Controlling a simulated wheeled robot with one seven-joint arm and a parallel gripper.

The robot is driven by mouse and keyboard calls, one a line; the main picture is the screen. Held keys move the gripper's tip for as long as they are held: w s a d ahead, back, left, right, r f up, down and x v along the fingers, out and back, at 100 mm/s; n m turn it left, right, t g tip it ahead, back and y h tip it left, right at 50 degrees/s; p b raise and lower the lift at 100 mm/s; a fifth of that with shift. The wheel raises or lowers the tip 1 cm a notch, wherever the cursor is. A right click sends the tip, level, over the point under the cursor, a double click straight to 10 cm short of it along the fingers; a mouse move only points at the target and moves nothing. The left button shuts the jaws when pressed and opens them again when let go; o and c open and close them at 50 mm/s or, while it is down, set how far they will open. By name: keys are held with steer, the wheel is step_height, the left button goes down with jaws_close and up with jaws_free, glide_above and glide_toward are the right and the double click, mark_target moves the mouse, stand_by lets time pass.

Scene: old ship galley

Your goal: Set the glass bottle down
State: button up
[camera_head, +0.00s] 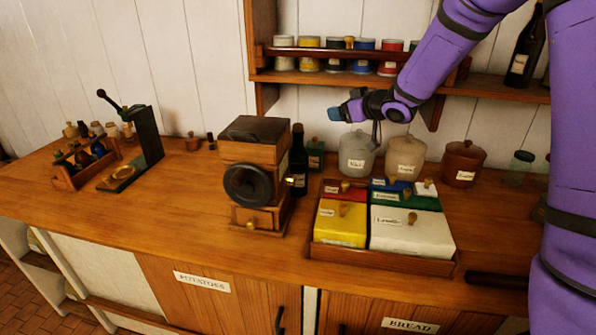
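A dark glass bottle (298,160) with a pale label stands upright on the wooden counter (185,215), close behind the right side of a wooden grinder, which hides part of it. A second dark bottle (524,55) stands on the wall shelf at the upper right. My gripper (357,122) is in the air to the right of and above the counter bottle, in front of the wall and over the lidded jars. I see no bottle in it. Its fingers are small and partly dark here, so their opening is unclear.
The grinder (253,175) stands mid-counter. A tray (380,262) of coloured boxes is to its right, with a grey jar (357,155), a beige jar (405,158) and a brown jar (461,163) behind. A bottle rack (75,172) is far left.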

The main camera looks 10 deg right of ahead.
mark_target(303, 133)
steer(key=w+a+f+y, duration=0.1)
steer(key=a+f, duration=0.1)
steer(key=f, duration=0.1)
steer(key=w+a+f+n+g+y, duration=0.1)
steer(key=w+a+f, duration=0.1)
steer(key=a, duration=0.1)
steer(key=w+a+f+n+g+y, duration=0.1)
steer(key=w+a+f+y, duration=0.1)
steer(key=a+f, duration=0.1)
steer(key=shift+w+f, duration=0.1)
steer(key=shift+f, duration=0.2)
steer(key=shift+x, duration=2.6)
steer(key=shift+w+d+f, duration=0.1)
steer(key=shift+d, duration=0.05)
jaws_close()
